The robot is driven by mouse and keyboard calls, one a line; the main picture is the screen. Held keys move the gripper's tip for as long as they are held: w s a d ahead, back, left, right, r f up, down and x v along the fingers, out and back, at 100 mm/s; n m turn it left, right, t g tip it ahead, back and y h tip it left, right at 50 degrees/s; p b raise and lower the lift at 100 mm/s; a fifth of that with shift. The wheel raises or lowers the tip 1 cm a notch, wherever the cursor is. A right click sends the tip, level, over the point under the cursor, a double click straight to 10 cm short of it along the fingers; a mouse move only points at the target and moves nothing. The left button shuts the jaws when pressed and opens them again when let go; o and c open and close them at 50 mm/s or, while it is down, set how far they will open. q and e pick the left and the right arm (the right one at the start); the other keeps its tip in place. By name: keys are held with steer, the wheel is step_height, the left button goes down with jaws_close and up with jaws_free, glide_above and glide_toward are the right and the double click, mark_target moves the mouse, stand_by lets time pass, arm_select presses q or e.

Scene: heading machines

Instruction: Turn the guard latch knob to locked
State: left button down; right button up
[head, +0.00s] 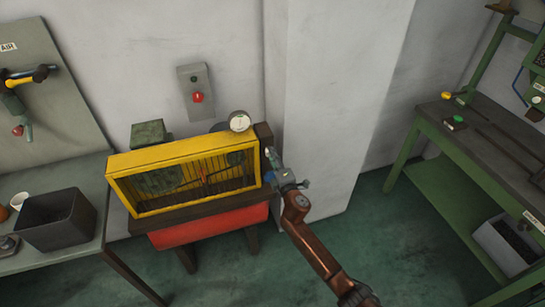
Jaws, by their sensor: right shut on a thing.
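The machine's yellow guard (180,154) is a framed box with dark bars, closed over the machine at the left of centre. A dark block (264,134) stands at its right end. My right gripper (271,158) reaches in from the lower right on its copper-coloured arm. It is at the guard's right end, just below the dark block, and is shut on the guard latch knob there. The fingers hide the knob, so I cannot tell its angle. My left gripper is not in view.
A round gauge (239,121) sits above the guard. A grey switch box with a red button (197,97) is on the wall. A white pillar (335,120) stands close right of my gripper. A dark bin (57,222) is at left, a green bench (480,145) at right.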

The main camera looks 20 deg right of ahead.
steer(key=o, duration=1.2)
steer(key=shift+c, duration=0.2)
steer(key=s, duration=1.2)
steer(key=shift+d, duration=0.15)
